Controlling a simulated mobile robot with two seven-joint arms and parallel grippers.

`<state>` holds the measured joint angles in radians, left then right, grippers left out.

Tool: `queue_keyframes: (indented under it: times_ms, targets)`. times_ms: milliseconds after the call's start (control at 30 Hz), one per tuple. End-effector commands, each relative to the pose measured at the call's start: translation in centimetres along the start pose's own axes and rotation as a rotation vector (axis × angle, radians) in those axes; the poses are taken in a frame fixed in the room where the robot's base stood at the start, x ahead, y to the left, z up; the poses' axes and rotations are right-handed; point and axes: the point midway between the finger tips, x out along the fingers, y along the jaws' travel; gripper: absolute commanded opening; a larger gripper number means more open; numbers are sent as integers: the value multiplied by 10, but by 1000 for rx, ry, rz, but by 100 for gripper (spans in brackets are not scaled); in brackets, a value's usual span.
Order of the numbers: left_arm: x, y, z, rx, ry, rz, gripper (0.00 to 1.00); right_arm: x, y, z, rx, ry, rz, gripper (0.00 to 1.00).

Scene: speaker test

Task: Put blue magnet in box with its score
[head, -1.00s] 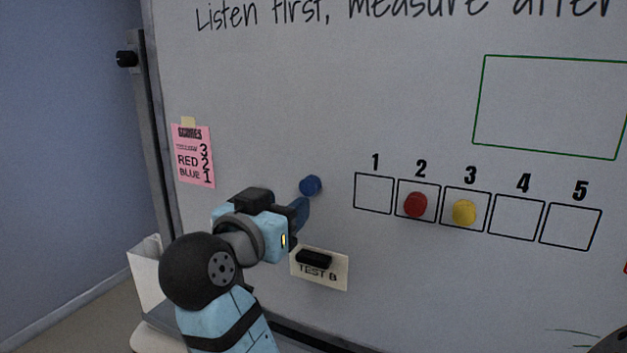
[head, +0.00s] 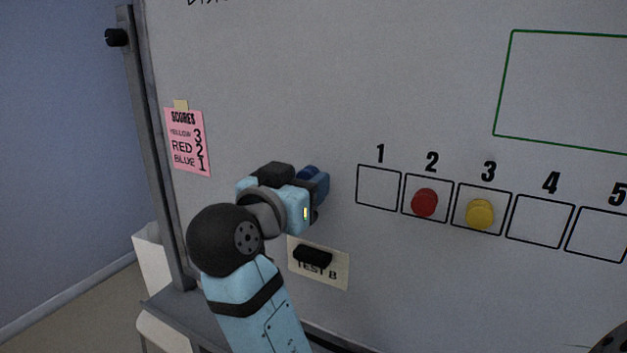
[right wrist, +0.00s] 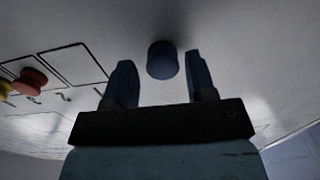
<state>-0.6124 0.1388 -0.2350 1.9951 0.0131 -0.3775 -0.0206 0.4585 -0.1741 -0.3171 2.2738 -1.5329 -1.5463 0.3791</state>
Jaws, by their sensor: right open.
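The blue magnet (head: 311,172) is on the whiteboard left of the number boxes, partly hidden by my right gripper (head: 319,190) in the head view. In the right wrist view the blue magnet (right wrist: 162,60) lies between the open fingertips, with a gap on each side. The pink score note (head: 188,143) reads yellow 3, red 2, blue 1. Box 1 (head: 378,187) is empty. Box 2 holds the red magnet (head: 424,202) and box 3 holds the yellow magnet (head: 481,213). My left gripper is not in view.
A TEST B card (head: 330,275) with a black object (head: 313,256) is below my right gripper. Boxes 4 (head: 540,221) and 5 (head: 600,235) are empty. A green outlined rectangle (head: 512,80) is at upper right. The board's frame (head: 150,150) stands at left.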

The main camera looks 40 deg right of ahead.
Motion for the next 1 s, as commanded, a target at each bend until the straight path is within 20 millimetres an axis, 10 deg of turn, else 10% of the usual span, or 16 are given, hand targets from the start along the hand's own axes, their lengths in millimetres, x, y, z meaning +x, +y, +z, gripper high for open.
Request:
queue_keyframes:
  times_ms: [267, 600, 1000]
  targets:
    - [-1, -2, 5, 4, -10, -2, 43, 3, -1, 0, 0, 0, -2, 51]
    - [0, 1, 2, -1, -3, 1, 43, 2, -1, 0, 0, 1, -2, 15]
    - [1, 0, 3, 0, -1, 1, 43, 2, -1, -2, 0, 2, -1, 15]
